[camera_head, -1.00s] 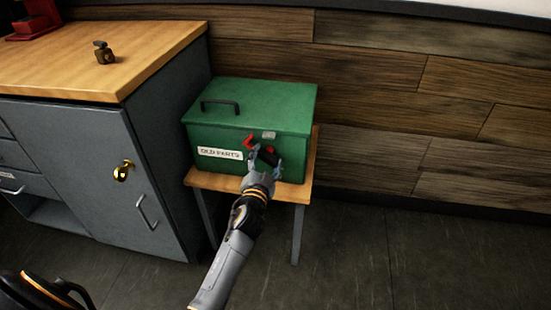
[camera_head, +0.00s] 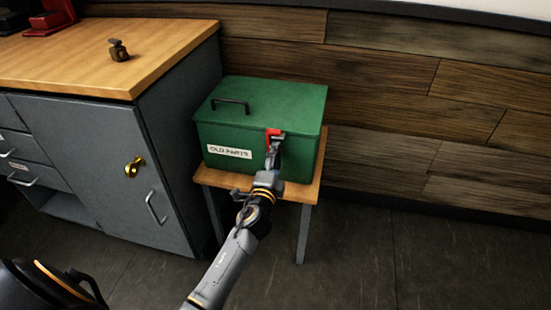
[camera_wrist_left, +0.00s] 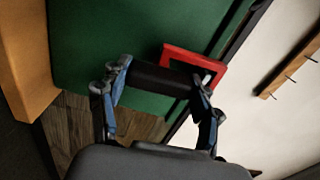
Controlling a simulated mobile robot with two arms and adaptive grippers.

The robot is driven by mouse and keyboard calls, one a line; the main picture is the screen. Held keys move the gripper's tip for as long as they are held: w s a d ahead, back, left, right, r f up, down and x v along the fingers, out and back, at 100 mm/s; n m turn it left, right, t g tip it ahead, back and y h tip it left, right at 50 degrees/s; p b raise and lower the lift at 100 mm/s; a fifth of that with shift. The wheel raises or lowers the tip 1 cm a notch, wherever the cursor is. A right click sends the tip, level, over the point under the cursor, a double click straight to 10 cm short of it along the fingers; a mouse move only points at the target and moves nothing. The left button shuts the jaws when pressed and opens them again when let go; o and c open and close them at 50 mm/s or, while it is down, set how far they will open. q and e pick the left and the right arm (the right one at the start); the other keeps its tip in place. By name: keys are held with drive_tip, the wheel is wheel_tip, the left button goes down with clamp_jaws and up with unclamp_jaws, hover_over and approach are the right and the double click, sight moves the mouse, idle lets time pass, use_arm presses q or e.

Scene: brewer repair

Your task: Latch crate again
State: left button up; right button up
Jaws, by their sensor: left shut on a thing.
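The green crate (camera_head: 240,135), labelled OLD PARTS, stands on a small wooden table with its lid down. The red latch loop (camera_head: 272,133) shows upright on its front, near the lid edge. In the left wrist view the red loop (camera_wrist_left: 178,50) lies against the green surface, with a black cylindrical grip (camera_wrist_left: 160,79) beside it. My left gripper (camera_head: 275,151) is at the latch; its fingers (camera_wrist_left: 162,82) are shut on the black grip's two ends. The gripper hides the lower latch in the head view. Whether the loop is hooked cannot be told. My right gripper is out of view.
The small table (camera_head: 311,190) has little free room around the crate. A grey cabinet (camera_head: 90,155) with a wooden top stands close on the left, carrying a small metal part (camera_head: 119,50). A plank wall (camera_head: 390,110) is behind. Floor to the right is clear.

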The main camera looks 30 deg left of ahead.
use_arm(q)
drive_tip(key=shift+m, duration=0.5)
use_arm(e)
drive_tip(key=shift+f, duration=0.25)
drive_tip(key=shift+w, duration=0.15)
use_arm(q)
drive_tip(key=o, duration=1.7)
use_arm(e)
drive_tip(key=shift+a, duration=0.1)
use_arm(q)
drive_tip(key=shift+s, duration=0.1)
drive_tip(key=v, duration=1.2)
drive_tip(key=shift+a, duration=0.15)
